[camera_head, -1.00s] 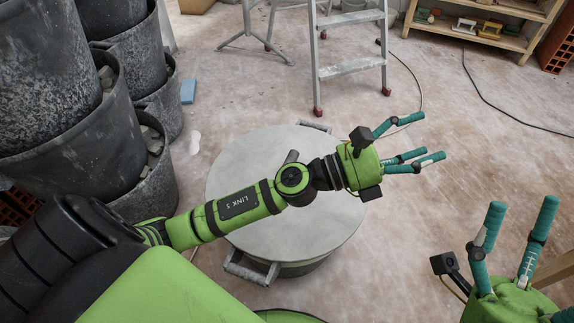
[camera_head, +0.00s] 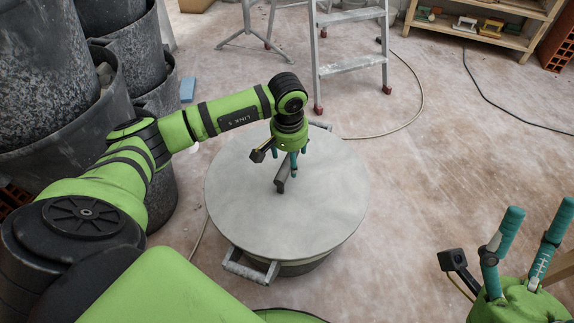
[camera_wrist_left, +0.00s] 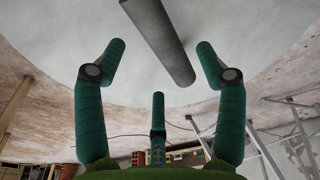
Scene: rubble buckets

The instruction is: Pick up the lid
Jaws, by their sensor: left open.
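The lid (camera_head: 285,217) is a round pale grey disc on a pot with side handles. A dark bar handle (camera_head: 281,180) stands at its middle. My left gripper (camera_head: 287,163) points down over the lid, close to the handle. In the left wrist view the handle (camera_wrist_left: 160,40) lies ahead of my left gripper (camera_wrist_left: 158,65), whose teal fingers are spread and hold nothing. The lid (camera_wrist_left: 235,45) fills the upper part of that view. My right gripper (camera_head: 525,240) is at the lower right, fingers apart and empty, away from the lid.
Stacked black buckets (camera_head: 45,80) with rubble stand at the left. A metal stepladder (camera_head: 350,67) stands behind the pot. A wooden shelf (camera_head: 490,35) is at the back right. A cable (camera_head: 415,100) lies on the floor. The floor right of the pot is clear.

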